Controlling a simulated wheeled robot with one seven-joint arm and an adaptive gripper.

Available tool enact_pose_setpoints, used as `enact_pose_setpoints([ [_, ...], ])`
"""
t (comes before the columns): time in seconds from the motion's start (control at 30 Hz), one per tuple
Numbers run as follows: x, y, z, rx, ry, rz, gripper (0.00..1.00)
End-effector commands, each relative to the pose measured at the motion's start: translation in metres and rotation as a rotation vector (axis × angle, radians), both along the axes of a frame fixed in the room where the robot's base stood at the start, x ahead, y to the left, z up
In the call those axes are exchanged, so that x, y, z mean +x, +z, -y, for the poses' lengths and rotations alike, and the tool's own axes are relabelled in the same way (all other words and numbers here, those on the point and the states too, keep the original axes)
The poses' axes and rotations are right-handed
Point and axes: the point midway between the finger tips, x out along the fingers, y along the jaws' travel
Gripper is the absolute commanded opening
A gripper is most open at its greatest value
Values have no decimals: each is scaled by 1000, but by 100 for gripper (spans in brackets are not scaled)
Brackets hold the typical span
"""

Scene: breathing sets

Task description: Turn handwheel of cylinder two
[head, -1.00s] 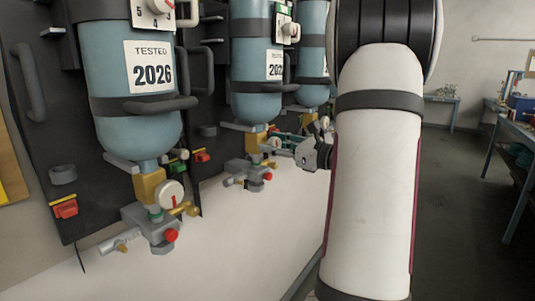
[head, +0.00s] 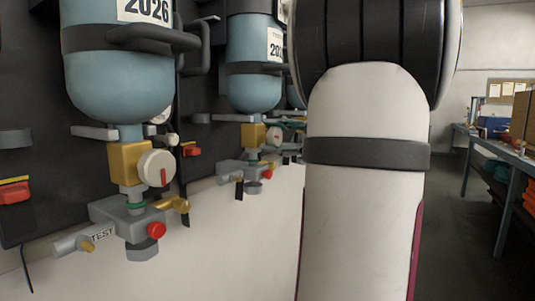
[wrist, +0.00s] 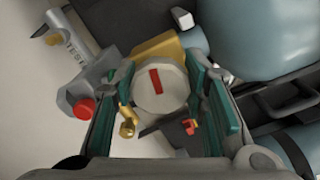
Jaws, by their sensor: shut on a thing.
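In the wrist view a round off-white handwheel (wrist: 147,92) with a red bar mark lies between the two teal fingers of my gripper (wrist: 162,75). The fingers are shut on the wheel's two sides. Behind it are a brass valve body (wrist: 158,47) and a grey block with a red button (wrist: 84,109). In the head view the second blue cylinder (head: 252,80) hangs in the middle, with its brass valve (head: 252,136) below. My arm covers the area to its right and hides most or all of my gripper, so I cannot tell from there which cylinder's wheel it holds.
The nearest blue cylinder (head: 118,85) at left has its own off-white handwheel (head: 156,169), brass outlet and red button (head: 156,230). In the wrist view a blue cylinder (wrist: 262,35) and dark brackets crowd the right. A workbench (head: 507,155) stands far right, with open floor before it.

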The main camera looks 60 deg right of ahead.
Motion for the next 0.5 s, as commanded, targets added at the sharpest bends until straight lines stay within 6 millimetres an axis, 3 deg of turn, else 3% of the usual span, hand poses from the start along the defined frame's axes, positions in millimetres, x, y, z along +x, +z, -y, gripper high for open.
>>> enact_pose_setpoints([
  [0.5,2,-8,0,-490,-2,37,11],
])
